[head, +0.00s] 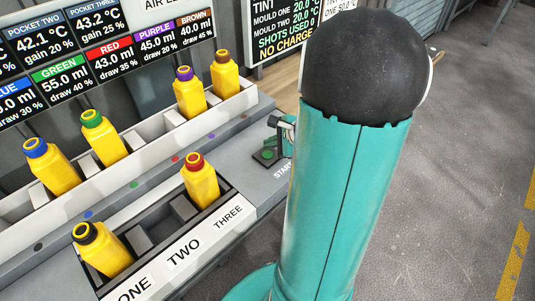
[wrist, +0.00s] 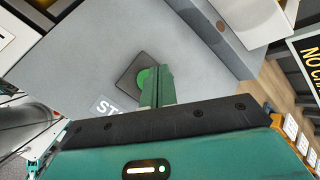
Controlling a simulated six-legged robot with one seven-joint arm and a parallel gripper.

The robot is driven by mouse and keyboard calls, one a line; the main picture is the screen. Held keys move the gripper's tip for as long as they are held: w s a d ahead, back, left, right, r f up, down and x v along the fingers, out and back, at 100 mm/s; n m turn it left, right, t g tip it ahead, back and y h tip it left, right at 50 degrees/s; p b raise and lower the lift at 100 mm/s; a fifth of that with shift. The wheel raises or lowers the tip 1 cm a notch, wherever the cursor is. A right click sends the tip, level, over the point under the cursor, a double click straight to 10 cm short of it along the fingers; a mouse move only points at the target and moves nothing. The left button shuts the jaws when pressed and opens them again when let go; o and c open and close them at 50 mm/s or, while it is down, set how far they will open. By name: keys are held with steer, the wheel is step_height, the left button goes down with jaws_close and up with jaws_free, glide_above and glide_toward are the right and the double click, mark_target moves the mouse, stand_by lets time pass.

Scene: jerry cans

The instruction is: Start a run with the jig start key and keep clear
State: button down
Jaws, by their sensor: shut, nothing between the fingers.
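The jig start key is a green button on a dark square plate (head: 268,155), at the right end of the grey bench beside the word START. It also shows in the wrist view (wrist: 143,76). My gripper (head: 284,124) is partly hidden behind my teal arm in the head view. In the wrist view my green fingers (wrist: 158,75) are shut and empty, with their tips beside the button's right side; I cannot tell whether they touch it. A black-capped yellow can (head: 102,248) stands by label ONE, and a red-capped can (head: 200,180) by THREE. The slot by TWO looks empty.
Cans with blue (head: 51,166), green (head: 103,137), purple (head: 188,92) and brown (head: 223,74) caps stand in the back rack. A readings board (head: 105,55) hangs behind them. A second board (head: 285,32) reads NO CHARGE. Open floor (head: 445,160) lies right.

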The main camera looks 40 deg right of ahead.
mark_target(271, 156)
steer(key=shift+r, duration=1.8)
